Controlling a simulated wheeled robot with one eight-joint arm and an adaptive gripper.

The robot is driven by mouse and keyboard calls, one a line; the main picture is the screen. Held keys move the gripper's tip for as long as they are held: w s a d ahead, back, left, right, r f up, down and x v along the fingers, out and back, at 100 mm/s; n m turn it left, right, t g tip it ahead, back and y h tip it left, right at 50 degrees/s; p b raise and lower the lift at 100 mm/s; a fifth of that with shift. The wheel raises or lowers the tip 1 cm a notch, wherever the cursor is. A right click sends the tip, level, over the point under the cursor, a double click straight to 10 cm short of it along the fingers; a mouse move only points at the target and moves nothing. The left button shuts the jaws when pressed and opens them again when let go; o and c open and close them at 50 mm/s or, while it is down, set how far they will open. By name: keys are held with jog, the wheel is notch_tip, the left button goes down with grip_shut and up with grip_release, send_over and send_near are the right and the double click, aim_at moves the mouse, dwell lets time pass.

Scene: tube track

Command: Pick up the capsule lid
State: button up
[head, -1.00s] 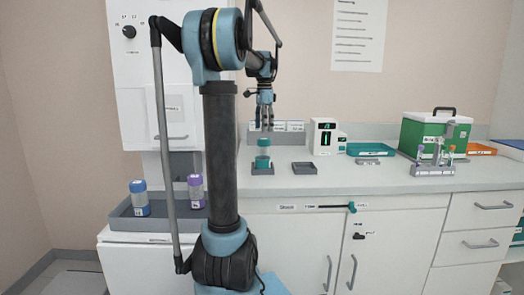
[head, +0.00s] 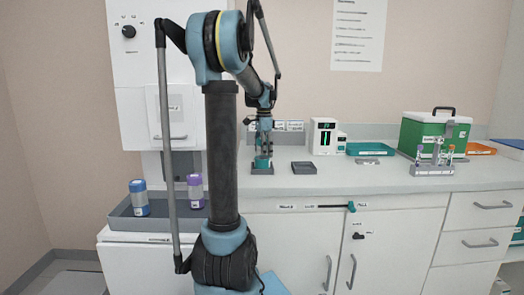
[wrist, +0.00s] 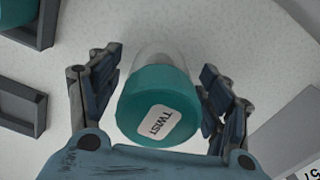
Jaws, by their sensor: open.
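The capsule lid (wrist: 152,100) is teal with a white TWIST label, seen from above in the wrist view. It sits on a clear capsule body (wrist: 163,52). My gripper (wrist: 160,85) is open, with one finger on each side of the lid and a visible gap on both sides. In the head view my gripper (head: 263,152) is down at the capsule on the counter and hides most of it.
An empty grey tray (head: 304,168) lies right of the capsule. A green box (head: 432,134), a teal tray (head: 370,149) and a tube rack (head: 432,170) stand farther right. Two capped containers, blue (head: 139,198) and purple (head: 195,192), stand in a lower tray at left.

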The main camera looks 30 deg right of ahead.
jog(key=shift+f, duration=0.2)
jog(key=c, duration=1.2)
jog(key=shift+c, duration=0.2)
jog(key=shift+r, duration=0.1)
notch_tip(320, 180, up, 18)
